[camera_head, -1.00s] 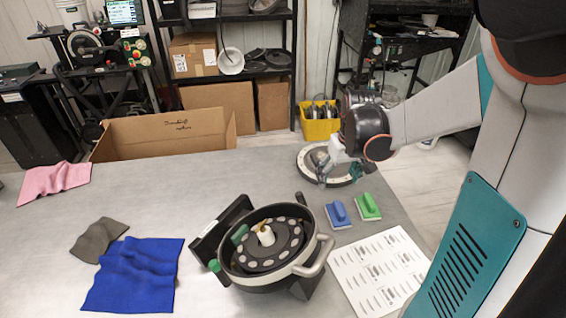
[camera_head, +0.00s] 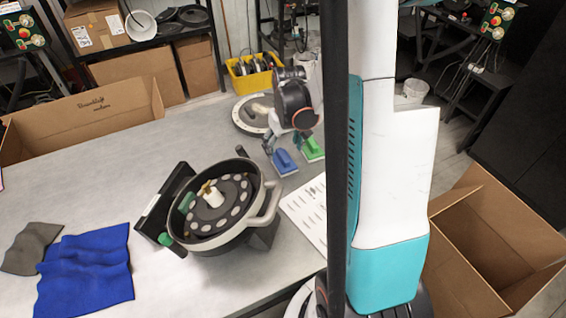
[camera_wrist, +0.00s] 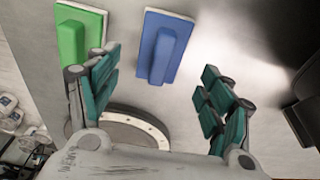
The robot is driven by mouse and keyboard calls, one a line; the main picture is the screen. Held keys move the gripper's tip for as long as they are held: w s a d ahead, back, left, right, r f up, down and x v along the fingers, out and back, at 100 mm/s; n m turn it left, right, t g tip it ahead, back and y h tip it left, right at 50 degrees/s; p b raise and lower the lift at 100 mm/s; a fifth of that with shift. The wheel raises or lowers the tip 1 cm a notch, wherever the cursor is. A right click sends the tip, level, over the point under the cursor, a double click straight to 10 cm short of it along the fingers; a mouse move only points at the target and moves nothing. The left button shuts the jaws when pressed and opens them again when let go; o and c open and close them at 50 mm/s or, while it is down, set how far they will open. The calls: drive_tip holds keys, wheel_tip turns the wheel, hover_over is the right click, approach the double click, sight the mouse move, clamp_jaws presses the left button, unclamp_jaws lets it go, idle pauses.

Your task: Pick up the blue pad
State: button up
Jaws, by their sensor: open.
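The blue pad (camera_head: 283,162), a flat plate with a raised handle, lies on the grey table beside the green pad (camera_head: 312,149). In the wrist view the blue pad (camera_wrist: 163,48) is ahead of my gripper (camera_wrist: 160,92), between the lines of its two fingers, and the green pad (camera_wrist: 80,30) is by the left finger. In the head view my gripper (camera_head: 285,140) hangs just behind the pads. Its fingers are open and empty, apart from the blue pad's handle as seen in the wrist view.
The black seed meter (camera_head: 190,238) stands left of the pads. A white printed sheet (camera_head: 300,212) lies in front of them. A round plate (camera_head: 243,118) lies behind, near my gripper. A blue cloth (camera_head: 85,275) and a grey cloth (camera_head: 28,250) lie at left.

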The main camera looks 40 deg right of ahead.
sight(283, 155)
wheel_tip(283, 155, down, 5)
drive_tip(key=shift+w+r+b, duration=0.1)
drive_tip(key=shift+w+b, duration=0.05)
drive_tip(key=shift+b, duration=0.7)
drive_tip(key=shift+r, duration=0.1)
drive_tip(key=shift+c, duration=0.5)
drive_tip(key=c, duration=1.2)
drive_tip(key=shift+r, duration=0.1)
wheel_tip(283, 155, up, 20)
drive_tip(key=p, duration=0.5)
drive_tip(key=shift+p, duration=0.4)
